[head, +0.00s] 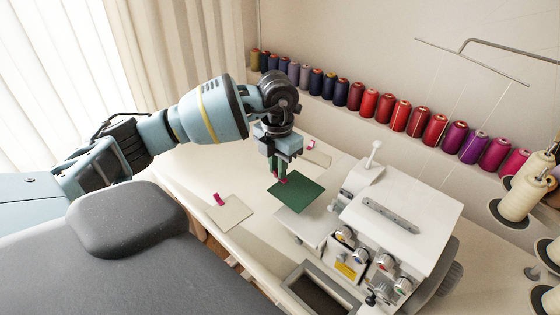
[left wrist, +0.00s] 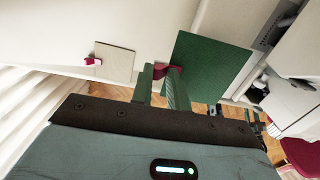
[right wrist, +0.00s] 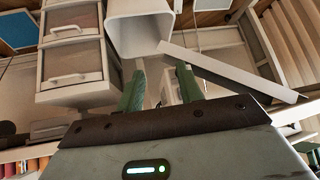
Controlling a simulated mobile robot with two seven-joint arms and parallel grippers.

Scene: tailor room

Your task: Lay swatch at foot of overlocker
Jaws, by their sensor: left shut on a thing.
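The green swatch (head: 300,193) is a flat square with a magenta tab at one edge. My left gripper (head: 280,178) points down and is shut on that tab; the swatch also shows in the left wrist view (left wrist: 212,78) beside the left fingers (left wrist: 165,78). The white overlocker (head: 410,212) stands just right of the swatch. The swatch's near corner overlaps the overlocker's flat front-left plate (head: 302,226) in the head view; I cannot tell its height above it. My right gripper (right wrist: 160,78) shows only in its wrist view, fingers apart and empty.
A beige swatch (head: 230,215) with a magenta tab lies left on the white table (head: 185,168). Another pale swatch (head: 319,157) lies behind the gripper. Thread spools (head: 401,115) line the wall. A white bin (right wrist: 139,28) and drawers (right wrist: 72,62) show in the right wrist view.

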